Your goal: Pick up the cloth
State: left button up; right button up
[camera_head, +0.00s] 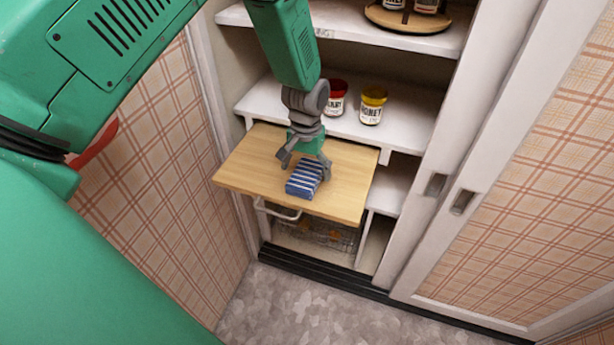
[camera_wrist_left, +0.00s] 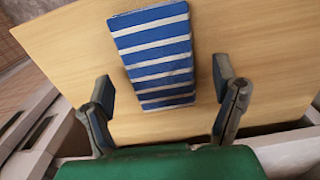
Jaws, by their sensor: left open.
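The cloth (camera_head: 304,180) is a folded blue-and-white striped piece. It lies on a pulled-out wooden board (camera_head: 250,165) in the cupboard. My left gripper (camera_head: 303,172) is above the board at the cloth, with its fingers spread. In the left wrist view, the cloth (camera_wrist_left: 155,52) lies flat on the wood, ahead of and partly between the two fingers of my left gripper (camera_wrist_left: 165,90). Both fingers are apart from it there, with bare wood showing on each side. My right gripper is in neither view.
A red-lidded jar (camera_head: 336,98) and a yellow-lidded honey jar (camera_head: 371,105) stand on the shelf behind the board. A round wooden stand (camera_head: 410,18) holds jars on the shelf above. A wire basket (camera_head: 318,232) is below the board. Sliding door panels (camera_head: 460,200) stand at the right.

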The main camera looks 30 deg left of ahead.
aim_at(307, 173)
pick_arm(q)
notch_tip(307, 173, down, 3)
jog(key=shift+w+r, duration=0.1)
jog(key=shift+r, duration=0.1)
jog(key=c, duration=1.3)
jog(key=shift+o, duration=0.2)
notch_tip(307, 173, up, 10)
jog(key=shift+o, duration=0.6)
